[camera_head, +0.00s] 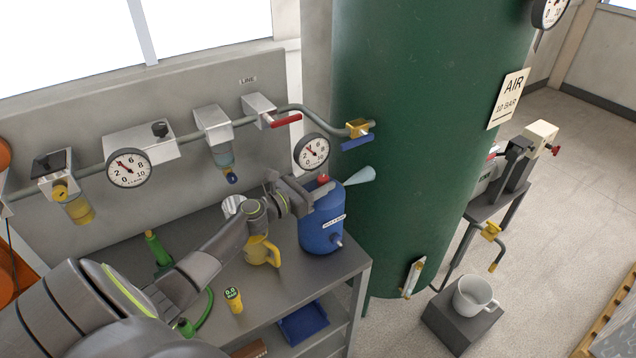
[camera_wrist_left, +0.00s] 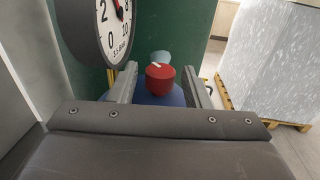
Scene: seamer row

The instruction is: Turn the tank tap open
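The green tank (camera_head: 420,110) stands at centre right in the head view and behind my gripper in the left wrist view (camera_wrist_left: 180,25). A brass valve (camera_head: 357,127) joins the line pipe to it. Its blue lever (camera_head: 357,143) lies roughly along the pipe. Another brass valve (camera_head: 491,230) sits on a bent pipe low at the right. My left gripper (camera_head: 318,188) is open at the blue canister (camera_head: 321,232), below and left of the blue lever. In the left wrist view, the canister's red cap (camera_wrist_left: 160,79) shows between the fingers. My right gripper is out of view.
A pressure gauge (camera_head: 312,152) hangs close above my left gripper. A red lever (camera_head: 286,121) is on the line nearby. A yellow jug (camera_head: 262,251) and a yellow-green gauge device (camera_head: 233,299) stand on the bench (camera_head: 275,287). A white cup (camera_head: 473,296) stands on a dark block.

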